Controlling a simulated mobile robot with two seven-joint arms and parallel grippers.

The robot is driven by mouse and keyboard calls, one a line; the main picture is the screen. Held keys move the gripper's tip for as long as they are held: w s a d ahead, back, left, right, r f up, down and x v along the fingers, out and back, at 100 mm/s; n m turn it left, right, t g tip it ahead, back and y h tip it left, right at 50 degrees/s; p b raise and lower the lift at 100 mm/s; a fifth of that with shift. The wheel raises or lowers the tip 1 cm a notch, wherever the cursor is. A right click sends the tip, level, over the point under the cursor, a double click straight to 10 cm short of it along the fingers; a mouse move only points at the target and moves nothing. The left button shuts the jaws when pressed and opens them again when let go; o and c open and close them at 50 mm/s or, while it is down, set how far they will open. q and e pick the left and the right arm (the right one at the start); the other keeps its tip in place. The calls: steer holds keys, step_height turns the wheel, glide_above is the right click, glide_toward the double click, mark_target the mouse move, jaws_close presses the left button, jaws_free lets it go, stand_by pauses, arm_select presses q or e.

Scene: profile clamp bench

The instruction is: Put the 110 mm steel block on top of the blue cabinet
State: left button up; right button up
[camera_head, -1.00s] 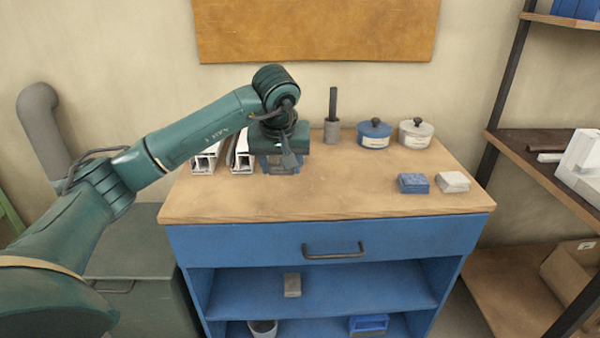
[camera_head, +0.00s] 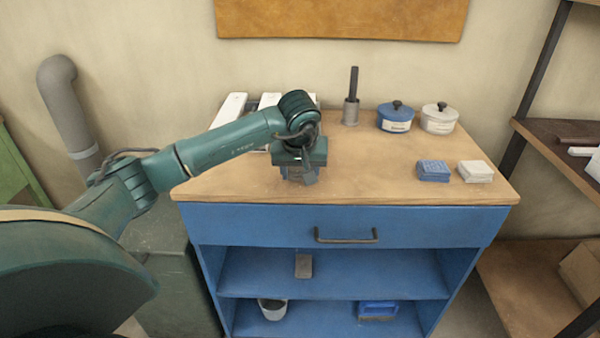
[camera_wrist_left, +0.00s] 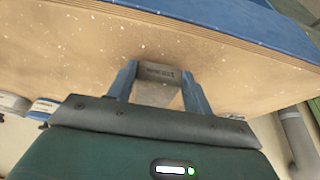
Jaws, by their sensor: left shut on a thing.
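My left gripper (camera_head: 300,177) is low over the left front part of the blue cabinet's wooden top (camera_head: 400,186). In the left wrist view it (camera_wrist_left: 161,92) is shut on a grey steel block (camera_wrist_left: 158,71). Small lettering on the block is too blurred to read. I cannot tell whether the block touches the top. In the head view the gripper mostly hides it. A similar grey block (camera_head: 303,266) stands on the cabinet's upper shelf. My right gripper is not in view.
White profiles (camera_head: 229,108) lie behind the gripper. A grey cup with a dark rod (camera_head: 351,110), a blue pot (camera_head: 395,118) and a white pot (camera_head: 438,119) stand at the back. A blue box (camera_head: 433,171) and a pale box (camera_head: 475,171) sit right. The front middle is clear.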

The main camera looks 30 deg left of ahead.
arm_select(q)
steer(key=shift+w+f, duration=0.1)
steer(key=shift+f, duration=0.05)
steer(key=shift+f, duration=0.1)
steer(key=o, duration=1)
steer(key=shift+f, duration=0.2)
steer(key=o, duration=0.4)
steer(key=shift+r, duration=0.1)
steer(key=shift+o, duration=0.2)
